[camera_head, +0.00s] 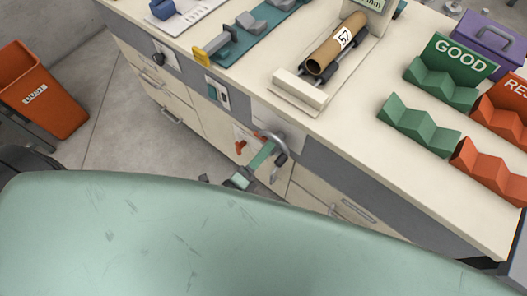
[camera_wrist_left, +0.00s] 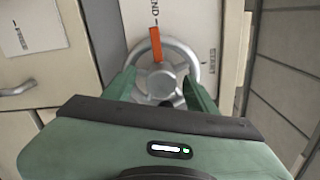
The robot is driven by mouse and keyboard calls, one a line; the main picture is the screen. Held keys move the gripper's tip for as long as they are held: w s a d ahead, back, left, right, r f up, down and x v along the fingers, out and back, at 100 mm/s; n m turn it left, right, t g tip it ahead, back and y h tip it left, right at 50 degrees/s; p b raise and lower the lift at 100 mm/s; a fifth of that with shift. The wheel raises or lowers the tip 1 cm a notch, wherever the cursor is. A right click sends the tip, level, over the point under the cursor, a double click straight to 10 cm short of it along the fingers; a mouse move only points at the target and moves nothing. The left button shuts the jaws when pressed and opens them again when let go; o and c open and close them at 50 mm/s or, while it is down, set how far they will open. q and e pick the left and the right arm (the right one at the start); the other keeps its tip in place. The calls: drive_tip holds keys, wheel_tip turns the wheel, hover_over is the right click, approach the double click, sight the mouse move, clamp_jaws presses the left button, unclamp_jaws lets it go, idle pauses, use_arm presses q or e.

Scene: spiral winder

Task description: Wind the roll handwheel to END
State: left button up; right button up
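The roll handwheel (camera_head: 282,153) is a grey metal wheel on the bench's front panel. In the left wrist view the handwheel (camera_wrist_left: 187,51) shows its round rim, spokes and hub. An orange bar (camera_wrist_left: 156,44) lies over its upper rim and points up toward the printed word END (camera_wrist_left: 154,8). The word START (camera_wrist_left: 212,62) is to the right. My left gripper (camera_wrist_left: 160,78) has its two green fingers apart, one on each side of the hub. I cannot tell whether they touch the wheel. In the head view my left gripper (camera_head: 264,157) is at the handwheel. My right gripper is not in view.
A brown tube (camera_head: 325,58) marked 57 lies on a holder on the bench top. A green GOOD rack (camera_head: 445,80) and orange racks (camera_head: 490,172) stand at the right. Drawers with handles (camera_head: 172,116) are below. An orange bin (camera_head: 38,95) stands at the left.

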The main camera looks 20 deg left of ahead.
use_arm(q)
drive_tip(key=b+v, duration=0.1)
drive_tip(key=v, duration=0.6)
drive_tip(key=shift+s+a, duration=0.15)
drive_tip(key=shift+s, duration=0.2)
drive_tip(key=shift+r, duration=0.1)
idle(0.8)
drive_tip(key=s+a+f+n+g+y, duration=0.15)
drive_tip(key=f+n, duration=0.25)
drive_tip(key=f, duration=0.4)
drive_tip(key=s+a+f+n+g+y, duration=0.1)
drive_tip(key=s+f+n+g, duration=0.25)
drive_tip(key=f, duration=0.45)
drive_tip(key=s+a+f+n+g+y, duration=0.1)
drive_tip(key=f+n+g+y, duration=0.1)
drive_tip(key=f+n, duration=0.45)
drive_tip(key=s+a+f+n+g+y, duration=0.1)
drive_tip(key=s+a+f+n+g, duration=0.1)
drive_tip(key=s+f+n+g, duration=0.2)
drive_tip(key=s+a+f+n+g, duration=0.3)
drive_tip(key=s+f+n+g, duration=0.1)
drive_tip(key=s+f, duration=0.7)
drive_tip(key=s+g, duration=0.1)
drive_tip(key=s, duration=0.2)
drive_tip(key=shift+s+a+f+n+y, duration=0.15)
drive_tip(key=shift+s+a+n+y, duration=0.1)
drive_tip(key=shift+n+y, duration=0.15)
